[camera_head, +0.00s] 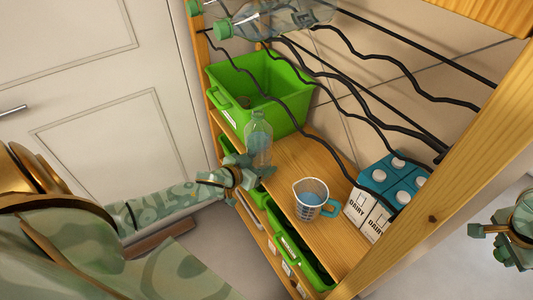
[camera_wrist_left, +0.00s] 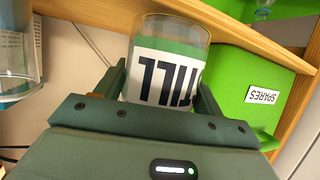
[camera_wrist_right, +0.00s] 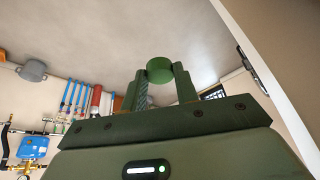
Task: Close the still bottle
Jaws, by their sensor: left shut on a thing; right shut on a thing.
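The still bottle (camera_head: 258,145) is clear and stands upright at the shelf's edge, with no cap visible on its neck. My left gripper (camera_head: 248,169) is shut on its lower part. In the left wrist view the bottle's label (camera_wrist_left: 168,77), with a green band and upside-down lettering, sits between the fingers. My right gripper (camera_head: 498,243) is far to the right, outside the rack's wooden post. It is shut on a green cap (camera_wrist_right: 160,70), which shows between the fingertips in the right wrist view.
A measuring jug (camera_head: 310,200) with blue contents and dairy cartons (camera_head: 375,198) stand on the same shelf. A green bin (camera_head: 265,92) is behind the bottle. Wavy black wire racks with capped bottles (camera_head: 285,15) hang above. The wooden post (camera_head: 445,175) stands between my grippers.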

